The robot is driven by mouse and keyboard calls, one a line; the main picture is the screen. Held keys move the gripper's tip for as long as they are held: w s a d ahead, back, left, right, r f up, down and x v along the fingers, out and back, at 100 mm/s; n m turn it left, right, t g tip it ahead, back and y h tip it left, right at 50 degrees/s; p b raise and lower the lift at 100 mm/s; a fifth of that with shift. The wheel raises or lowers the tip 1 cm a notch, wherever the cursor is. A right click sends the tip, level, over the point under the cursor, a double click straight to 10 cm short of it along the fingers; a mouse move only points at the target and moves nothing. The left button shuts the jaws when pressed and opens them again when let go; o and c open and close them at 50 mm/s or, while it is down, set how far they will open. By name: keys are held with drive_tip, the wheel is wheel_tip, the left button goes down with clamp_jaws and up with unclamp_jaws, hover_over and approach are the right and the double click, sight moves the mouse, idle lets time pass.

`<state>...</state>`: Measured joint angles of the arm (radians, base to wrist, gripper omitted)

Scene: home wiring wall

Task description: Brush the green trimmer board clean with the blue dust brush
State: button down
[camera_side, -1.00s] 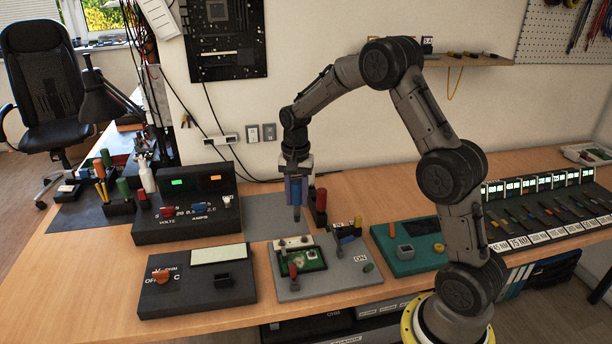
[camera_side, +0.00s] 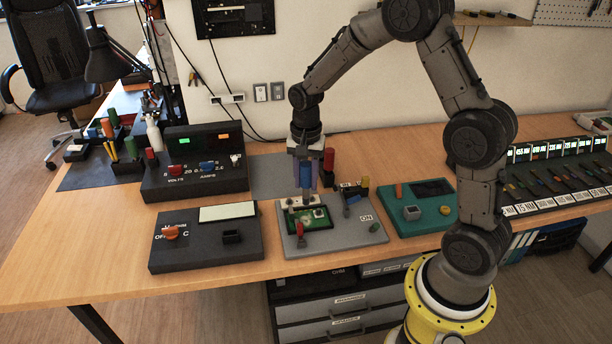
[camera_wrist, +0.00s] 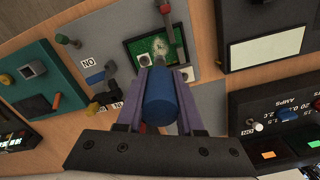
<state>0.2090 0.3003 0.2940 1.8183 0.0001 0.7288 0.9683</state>
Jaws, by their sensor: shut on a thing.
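The green trimmer board (camera_side: 323,220) sits in a grey fixture (camera_side: 290,244) on the bench; it shows in the wrist view (camera_wrist: 141,56) with a pale, dust-like patch on it. My gripper (camera_side: 304,184) points down and is shut on the blue dust brush (camera_side: 304,172). In the wrist view, the purple fingers of my gripper (camera_wrist: 160,112) flank the brush's blue handle (camera_wrist: 160,100). The brush is upright above the back edge of the board. Its lower end is small and partly hidden, so I cannot tell whether it touches the board.
A red lever (camera_side: 300,230) stands at the board's left side. A blue lever (camera_side: 352,198) and yellow post (camera_side: 365,186) are to the right. A black meter box (camera_side: 205,240) is left of the fixture, and a teal unit (camera_side: 425,215) is right of it.

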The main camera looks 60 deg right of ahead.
sight(306, 198)
drive_tip(key=shift+f, duration=2.6)
drive_tip(key=shift+f, duration=0.4)
drive_tip(key=shift+w+d, duration=0.2)
drive_tip(key=shift+w+d+r, duration=0.1)
drive_tip(key=shift+w+d, duration=0.05)
drive_tip(key=shift+s+a, duration=0.65)
drive_tip(key=shift+s, duration=0.05)
drive_tip(key=shift+w+d, duration=0.15)
drive_tip(key=shift+w, duration=0.05)
drive_tip(key=shift+w+d+f, duration=0.25)
drive_tip(key=shift+w+d, duration=0.2)
drive_tip(key=shift+d, duration=0.05)
drive_tip(key=shift+s+a, duration=0.15)
drive_tip(key=shift+s, duration=0.05)
idle(0.4)
